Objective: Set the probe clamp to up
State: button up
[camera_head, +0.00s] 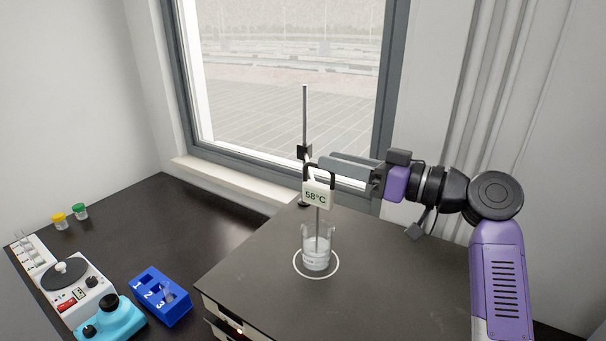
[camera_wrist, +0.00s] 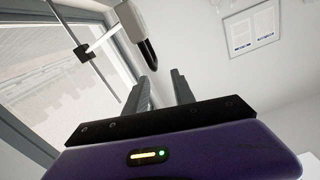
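The probe clamp (camera_head: 304,152) is a small dark block on an upright metal rod; it also shows in the wrist view (camera_wrist: 83,50). A white display box (camera_head: 317,196) reading 58°C hangs by it, with a dark loop-like handle. A thin probe runs down from the box into a glass beaker (camera_head: 318,251) of clear liquid. In the wrist view the box (camera_wrist: 127,20) and handle (camera_wrist: 148,53) are up and left, just past my fingertips. My gripper (camera_head: 325,162) reaches in from the right at about handle height. Its fingers (camera_wrist: 162,75) are apart with nothing between them; whether one touches the handle is unclear.
The beaker stands within a white ring on a dark raised table (camera_head: 390,285). On the lower counter at left are a blue numbered rack (camera_head: 160,296), a white device with a round plate (camera_head: 75,285), a cyan device (camera_head: 112,320) and two capped vials. A window (camera_head: 285,90) is behind the rod.

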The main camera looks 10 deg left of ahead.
aim_at(311, 164)
jog(key=a, duration=0.2)
jog(key=w+a+f, duration=0.1)
jog(key=a, duration=0.1)
jog(key=w+a+p, duration=0.1)
jog(key=a, duration=0.1)
jog(key=shift+f, duration=0.4)
jog(key=shift+x, duration=0.8)
jog(key=shift+w+f, duration=0.1)
jog(key=shift+f, duration=0.05)
grip_shut()
dwell(0.5)
